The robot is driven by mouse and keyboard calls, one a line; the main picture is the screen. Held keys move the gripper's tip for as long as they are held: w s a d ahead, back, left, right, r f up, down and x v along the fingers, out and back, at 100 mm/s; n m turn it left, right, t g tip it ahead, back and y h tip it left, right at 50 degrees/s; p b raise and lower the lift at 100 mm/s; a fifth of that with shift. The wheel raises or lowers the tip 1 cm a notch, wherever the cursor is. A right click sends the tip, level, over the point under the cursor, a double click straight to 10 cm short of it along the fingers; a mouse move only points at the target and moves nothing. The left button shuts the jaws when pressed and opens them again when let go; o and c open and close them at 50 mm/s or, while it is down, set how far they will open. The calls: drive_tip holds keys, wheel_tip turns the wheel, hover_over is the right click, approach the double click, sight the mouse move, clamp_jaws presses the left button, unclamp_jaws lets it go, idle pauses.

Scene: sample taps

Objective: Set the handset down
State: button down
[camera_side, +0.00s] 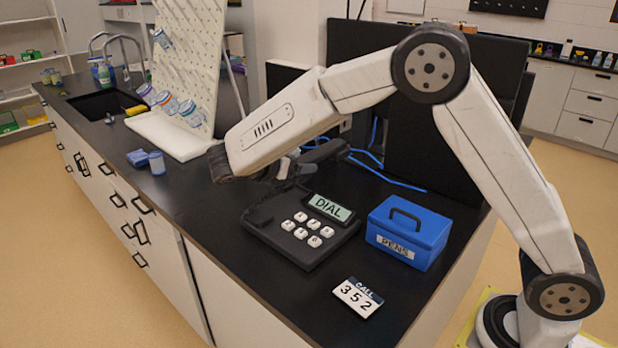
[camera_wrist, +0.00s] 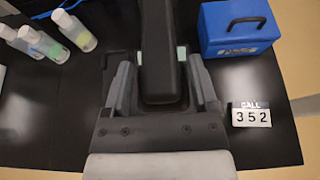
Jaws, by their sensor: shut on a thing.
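The phone base (camera_side: 303,250) sits on the black counter, with white number keys and a small screen reading DIAL. My gripper (camera_wrist: 160,60) is shut on the black handset (camera_wrist: 161,35), which runs lengthwise between its two fingers in the wrist view. In the side view my gripper (camera_side: 288,168) is above and behind the phone base, partly hidden by my arm. The handset (camera_side: 322,152) shows there as a dark bar, raised and apart from the base.
A blue box marked PENS (camera_side: 408,232) stands right of the phone. A card reading CALL 352 (camera_side: 358,297) lies in front. Several small bottles (camera_wrist: 48,38) stand left in the wrist view. A white peg rack (camera_side: 190,60) and sink (camera_side: 105,103) lie farther back.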

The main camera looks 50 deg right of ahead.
drive_tip(key=s+d+f+m+g+y, duration=0.4)
drive_tip(key=s+m+y, duration=0.2)
drive_tip(key=m+y, duration=0.7)
drive_tip(key=s+d+f+m+g+y, duration=0.35)
drive_tip(key=s+m+y, duration=0.25)
drive_tip(key=m+y, duration=0.75)
drive_tip(key=w+d+r+m+t+h, duration=0.1)
drive_tip(key=d+r+m+t+h, duration=0.3)
drive_tip(key=d+m+t, duration=0.55)
drive_tip(key=w+d+r+m+t+h, duration=0.1)
drive_tip(key=d+r+m+t+h, duration=0.25)
drive_tip(key=d+m+t, duration=0.65)
drive_tip(key=shift+w+a+f+m+t+h, duration=0.1)
drive_tip(key=shift+a+f+m, duration=0.45)
drive_tip(key=shift+f, duration=0.7)
drive_tip(key=shift+s+a+f+m+t+h, duration=0.1)
drive_tip(key=shift+a+f+m, duration=0.45)
drive_tip(key=shift+f, duration=0.75)
drive_tip(key=shift+w+a+f+m+t+h, duration=0.1)
drive_tip(key=shift+a+f+m, duration=0.45)
drive_tip(key=shift+f, duration=0.7)
drive_tip(key=shift+d, duration=0.15)
